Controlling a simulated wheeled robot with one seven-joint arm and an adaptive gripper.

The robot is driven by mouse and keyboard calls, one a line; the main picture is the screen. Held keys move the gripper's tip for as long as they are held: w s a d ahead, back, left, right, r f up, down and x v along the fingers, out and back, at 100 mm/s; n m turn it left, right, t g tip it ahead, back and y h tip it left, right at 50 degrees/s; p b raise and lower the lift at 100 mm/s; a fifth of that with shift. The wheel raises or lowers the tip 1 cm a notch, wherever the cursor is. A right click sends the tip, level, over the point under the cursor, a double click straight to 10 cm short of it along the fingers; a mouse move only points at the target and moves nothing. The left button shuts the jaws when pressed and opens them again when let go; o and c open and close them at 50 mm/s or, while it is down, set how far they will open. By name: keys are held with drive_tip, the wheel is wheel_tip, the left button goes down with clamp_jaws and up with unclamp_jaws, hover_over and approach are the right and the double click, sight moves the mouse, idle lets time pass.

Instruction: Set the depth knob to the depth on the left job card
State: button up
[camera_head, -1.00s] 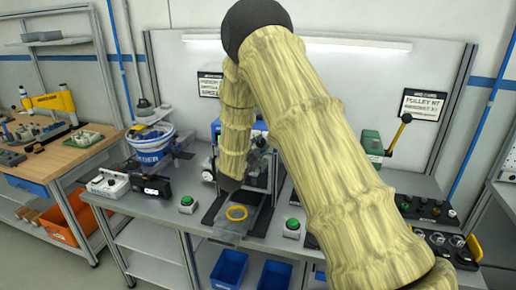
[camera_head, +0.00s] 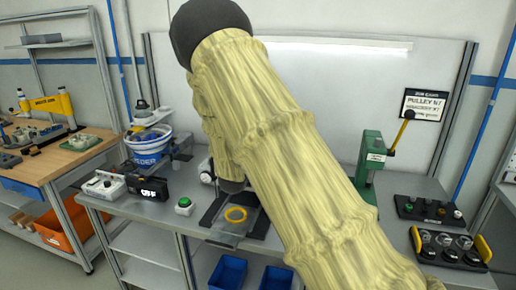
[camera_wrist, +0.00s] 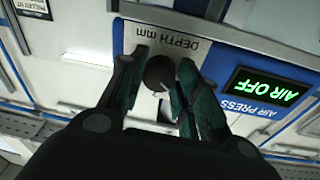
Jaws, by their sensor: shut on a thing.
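In the wrist view, upside down, the black depth knob (camera_wrist: 158,74) sits on a white panel marked "DEPTH mm" (camera_wrist: 166,42), with a light pointer mark on its face. My gripper (camera_wrist: 160,78) has its two dark green fingers closed in on either side of the knob. The numbers around the knob are hidden or too small to read. In the head view my arm hides the gripper, the knob and the left job card. The right job card (camera_head: 424,105), headed "PULLEY", shows on the back wall.
A blue air press (camera_wrist: 262,92) panel next to the knob reads "AIR OFF". A green lever press (camera_head: 372,158) and a switch box (camera_head: 426,208) stand at the right.

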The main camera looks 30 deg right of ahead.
drive_tip(key=shift+f+n, duration=0.15)
drive_tip(key=shift+n, duration=0.55)
drive_tip(key=o, duration=0.7)
drive_tip(key=shift+o, duration=0.2)
drive_tip(key=v, duration=1.2)
drive_tip(key=shift+s+d, duration=0.1)
